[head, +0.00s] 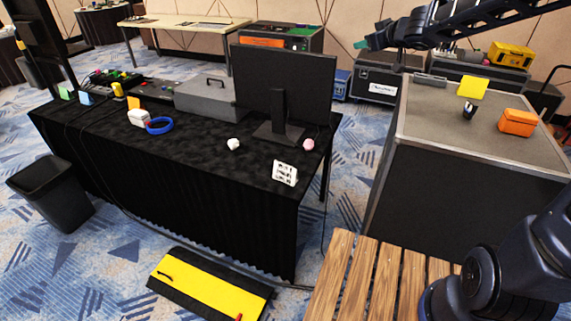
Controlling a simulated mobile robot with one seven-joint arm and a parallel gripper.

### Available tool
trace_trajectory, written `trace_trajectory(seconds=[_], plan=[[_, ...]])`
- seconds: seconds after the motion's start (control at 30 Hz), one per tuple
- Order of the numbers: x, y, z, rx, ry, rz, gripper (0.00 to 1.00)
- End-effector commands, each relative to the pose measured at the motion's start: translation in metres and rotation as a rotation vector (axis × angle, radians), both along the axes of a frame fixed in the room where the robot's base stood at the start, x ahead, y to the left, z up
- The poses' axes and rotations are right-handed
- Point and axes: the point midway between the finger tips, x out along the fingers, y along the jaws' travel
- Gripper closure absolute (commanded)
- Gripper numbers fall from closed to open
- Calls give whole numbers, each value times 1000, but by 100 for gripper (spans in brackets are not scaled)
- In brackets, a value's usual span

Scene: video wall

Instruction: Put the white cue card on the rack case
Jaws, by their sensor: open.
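The white cue card (285,173), with black writing on it, is at the front right corner of the black-draped table, below the monitor. It looks propped or tilted, and nothing touches it from my arm. A large dark case with a grey top (440,120), which looks like the rack case, stands to the right across a gap. A yellow card, a small dark object and an orange box are on its top. My gripper (368,43) is at the top of the view, well away from the cue card. It is open, with nothing visible in it.
A monitor (284,85) stands behind the cue card. A white object (233,144) and a pink-white one (308,144) lie near its base. A blue ring (159,126) is further left. A wooden slatted surface (360,280) is in front. The case top's front is clear.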

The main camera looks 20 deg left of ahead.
Motion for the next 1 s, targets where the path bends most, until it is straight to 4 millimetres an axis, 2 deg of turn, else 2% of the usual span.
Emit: trace_trajectory(seconds=[0.03,0.1,0.2,0.4,0.7,1.0], plan=[[-7,21,-6,15,16,70,56],[-17,44,-11,34,37,149,56],[-32,70,-18,54,67,247,56],[-59,105,-29,82,125,398,56],[-92,137,-41,104,203,562,56],[-91,135,-88,105,203,553,56]])
